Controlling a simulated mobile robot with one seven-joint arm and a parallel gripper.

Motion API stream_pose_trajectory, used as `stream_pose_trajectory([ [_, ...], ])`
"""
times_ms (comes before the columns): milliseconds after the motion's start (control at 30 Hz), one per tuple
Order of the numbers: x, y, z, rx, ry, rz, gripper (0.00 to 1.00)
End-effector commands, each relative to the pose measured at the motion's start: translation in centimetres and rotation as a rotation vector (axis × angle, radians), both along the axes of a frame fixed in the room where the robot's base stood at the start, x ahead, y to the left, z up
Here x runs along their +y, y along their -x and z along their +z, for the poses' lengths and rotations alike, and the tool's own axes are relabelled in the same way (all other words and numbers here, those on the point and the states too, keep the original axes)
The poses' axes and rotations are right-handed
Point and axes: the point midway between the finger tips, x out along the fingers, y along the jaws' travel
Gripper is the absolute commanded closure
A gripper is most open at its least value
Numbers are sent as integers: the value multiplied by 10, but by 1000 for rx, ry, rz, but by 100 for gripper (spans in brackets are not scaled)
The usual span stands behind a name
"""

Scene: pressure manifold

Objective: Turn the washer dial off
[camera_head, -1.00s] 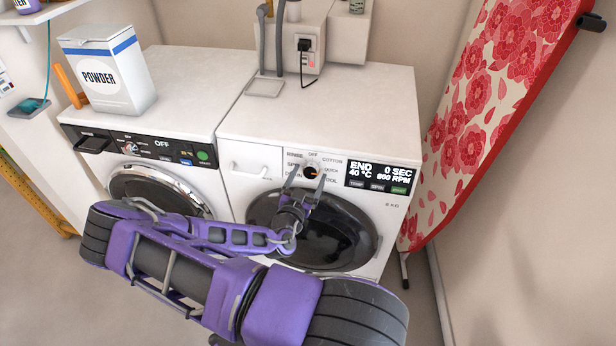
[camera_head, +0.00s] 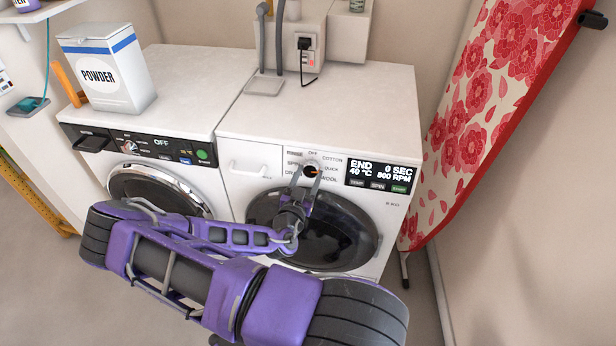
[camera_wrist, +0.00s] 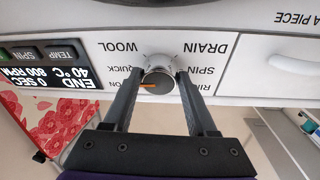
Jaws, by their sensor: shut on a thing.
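The washer dial (camera_head: 310,171) is a round knob with an orange pointer mark on the front panel of the right-hand white machine (camera_head: 393,222). It also shows in the wrist view (camera_wrist: 159,76), upside down, where the orange mark lies on the QUICK side. In the head view the mark points right, and OFF is printed above the dial. My gripper (camera_head: 306,176) reaches up from below with one finger on each side of the dial. In the wrist view my gripper (camera_wrist: 160,74) is shut on it. The display (camera_head: 382,174) reads END, 0 SEC, 40 °C, 800 RPM.
A second machine (camera_head: 200,78) stands at the left, with its own dial (camera_head: 129,147) and an OFF display. A powder box (camera_head: 108,82) stands on it. A drawer (camera_wrist: 272,70) is beside the dial panel. A floral ironing board (camera_head: 490,110) leans at the right.

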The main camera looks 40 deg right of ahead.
Motion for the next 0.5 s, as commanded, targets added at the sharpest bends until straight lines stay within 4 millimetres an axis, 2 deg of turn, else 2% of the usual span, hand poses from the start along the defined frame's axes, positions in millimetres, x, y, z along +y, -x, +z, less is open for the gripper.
stream_pose_trajectory([
  [500, -3, 4, -2, 328, 281, 106, 98],
])
